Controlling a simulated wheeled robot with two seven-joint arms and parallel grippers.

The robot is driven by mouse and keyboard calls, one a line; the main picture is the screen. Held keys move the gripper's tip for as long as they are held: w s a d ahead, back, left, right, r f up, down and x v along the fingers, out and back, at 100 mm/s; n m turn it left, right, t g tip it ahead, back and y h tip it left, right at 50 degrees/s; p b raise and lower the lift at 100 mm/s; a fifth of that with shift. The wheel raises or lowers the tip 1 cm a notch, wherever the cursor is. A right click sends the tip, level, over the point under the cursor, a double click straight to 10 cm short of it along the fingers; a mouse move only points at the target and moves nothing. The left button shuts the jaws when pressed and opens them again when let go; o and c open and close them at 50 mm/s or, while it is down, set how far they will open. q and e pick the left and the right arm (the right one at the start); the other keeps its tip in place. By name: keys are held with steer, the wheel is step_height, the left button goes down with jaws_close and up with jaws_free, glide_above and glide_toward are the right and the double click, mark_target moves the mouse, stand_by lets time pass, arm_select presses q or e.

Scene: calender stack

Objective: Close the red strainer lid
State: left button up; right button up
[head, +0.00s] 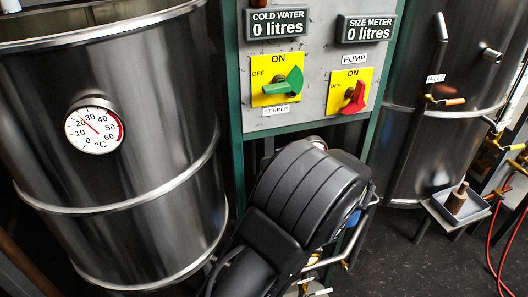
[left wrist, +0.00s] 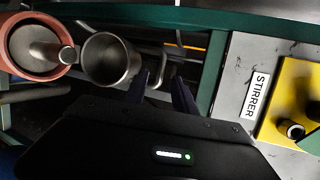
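A round part with a red rim and grey metal inside (left wrist: 38,47), which looks like the red strainer lid, is at the upper left of the left wrist view. Beside it, to the right, is a grey metal cup or pipe (left wrist: 110,60) with an open round mouth. In the head view, my black arm hides this gripper and the strainer. My right gripper is in neither view.
A control panel (head: 312,72) with a green stirrer switch (head: 284,83) and a red pump switch (head: 355,97) stands behind my arm. A large steel tank (head: 150,170) is at left, another (head: 450,75) at right. Dark floor (head: 400,255) is open at lower right.

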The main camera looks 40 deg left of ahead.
arm_select(q)
steer(key=p+x, duration=0.1)
steer(key=x, duration=0.6)
steer(key=shift+a+p, duration=0.3)
steer(key=shift+a, duration=0.05)
steer(key=shift+w+f, duration=0.1)
steer(key=shift+c, duration=0.2)
jaws_close()
stand_by(1.0)
